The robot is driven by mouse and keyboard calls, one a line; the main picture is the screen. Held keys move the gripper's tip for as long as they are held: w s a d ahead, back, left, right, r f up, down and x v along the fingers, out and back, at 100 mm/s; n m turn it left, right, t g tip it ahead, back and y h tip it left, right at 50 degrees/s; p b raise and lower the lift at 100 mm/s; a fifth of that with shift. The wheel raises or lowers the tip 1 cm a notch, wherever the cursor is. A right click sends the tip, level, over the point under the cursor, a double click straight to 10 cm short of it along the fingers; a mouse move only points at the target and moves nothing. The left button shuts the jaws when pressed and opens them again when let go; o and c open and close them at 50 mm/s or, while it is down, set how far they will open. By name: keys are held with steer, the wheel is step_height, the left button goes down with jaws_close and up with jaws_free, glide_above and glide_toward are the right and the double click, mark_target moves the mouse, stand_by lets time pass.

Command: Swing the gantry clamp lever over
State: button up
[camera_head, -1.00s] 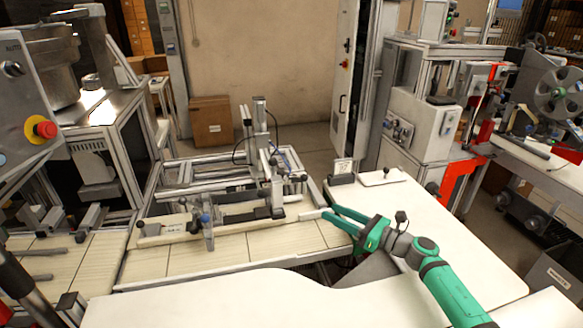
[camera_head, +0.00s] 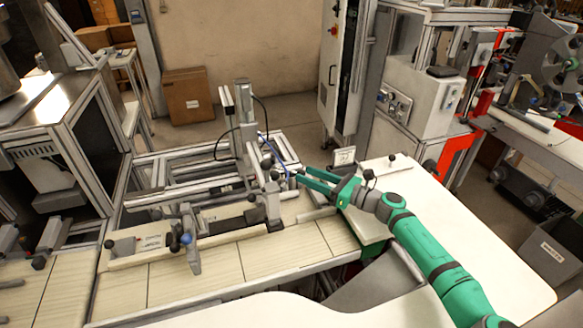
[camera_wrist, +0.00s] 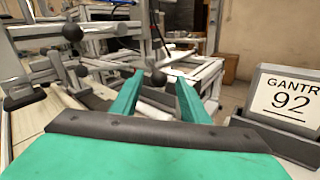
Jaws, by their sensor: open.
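The gantry (camera_head: 242,130) is a grey metal-profile frame with an upright post, on the bench left of my gripper. Small dark ball knobs (camera_head: 266,163) stand on its near right side. In the wrist view, a dark ball knob (camera_wrist: 158,79) shows between my fingertips, with a pale bar behind it. I cannot tell whether it lies within the jaws or beyond them. Two more dark knobs are at the left, a larger one (camera_wrist: 72,32) and a lower one (camera_wrist: 82,71). Which knob belongs to the clamp lever is unclear. My green gripper (camera_head: 297,175) is open, fingers pointing at the gantry.
A sign reading "GANTR 92" (camera_wrist: 291,98) stands close to the right of my gripper. A white tabletop (camera_head: 440,235) lies under my arm. A blue-knobbed fixture (camera_head: 190,240) stands at the bench's front left. A cardboard box (camera_head: 188,95) sits on the floor behind.

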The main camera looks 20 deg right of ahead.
mark_target(285, 170)
steer(key=x, duration=0.7)
